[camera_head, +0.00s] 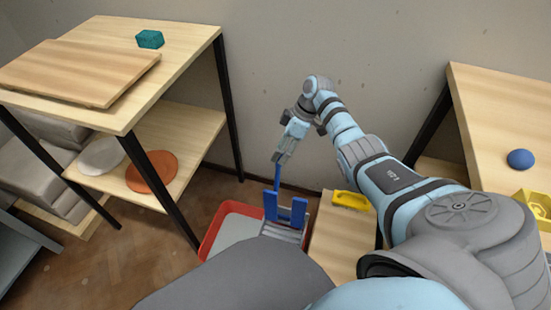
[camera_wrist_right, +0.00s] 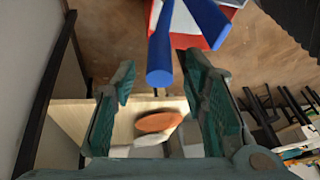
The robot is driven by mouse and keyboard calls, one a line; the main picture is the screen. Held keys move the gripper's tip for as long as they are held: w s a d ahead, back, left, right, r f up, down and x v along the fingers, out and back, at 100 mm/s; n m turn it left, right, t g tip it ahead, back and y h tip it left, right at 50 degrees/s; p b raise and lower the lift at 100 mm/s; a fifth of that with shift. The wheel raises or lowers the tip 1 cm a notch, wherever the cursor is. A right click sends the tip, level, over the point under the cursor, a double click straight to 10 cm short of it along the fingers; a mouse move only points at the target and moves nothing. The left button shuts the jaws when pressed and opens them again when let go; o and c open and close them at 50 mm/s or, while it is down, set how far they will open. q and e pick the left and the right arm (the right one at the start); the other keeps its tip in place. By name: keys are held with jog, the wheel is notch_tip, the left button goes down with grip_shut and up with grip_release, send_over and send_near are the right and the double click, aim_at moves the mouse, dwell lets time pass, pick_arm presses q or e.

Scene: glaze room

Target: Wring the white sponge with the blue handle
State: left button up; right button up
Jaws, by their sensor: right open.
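A blue handle (camera_head: 277,178) rises from a blue bracket (camera_head: 286,210) at the red tub (camera_head: 207,240). A pale ribbed part (camera_head: 284,232) sits under the bracket; I cannot tell whether it is the white sponge. My right gripper (camera_head: 281,157) is above the handle, fingers pointing down. In the right wrist view the gripper (camera_wrist_right: 160,85) is open, and the blue handle's end (camera_wrist_right: 160,75) shows between the fingertips; contact is not clear. My left gripper is not in view.
A low wooden stand (camera_head: 335,238) with a yellow object (camera_head: 350,200) is right of the tub. A shelf with a wooden board (camera_head: 80,70), teal block (camera_head: 150,39) and orange disc (camera_head: 152,171) stands left.

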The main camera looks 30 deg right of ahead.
jog(key=b+x, duration=0.1)
jog(key=x, duration=0.3)
jog(key=shift+w+a+f, duration=0.1)
jog(key=shift+f, duration=0.2)
grip_shut()
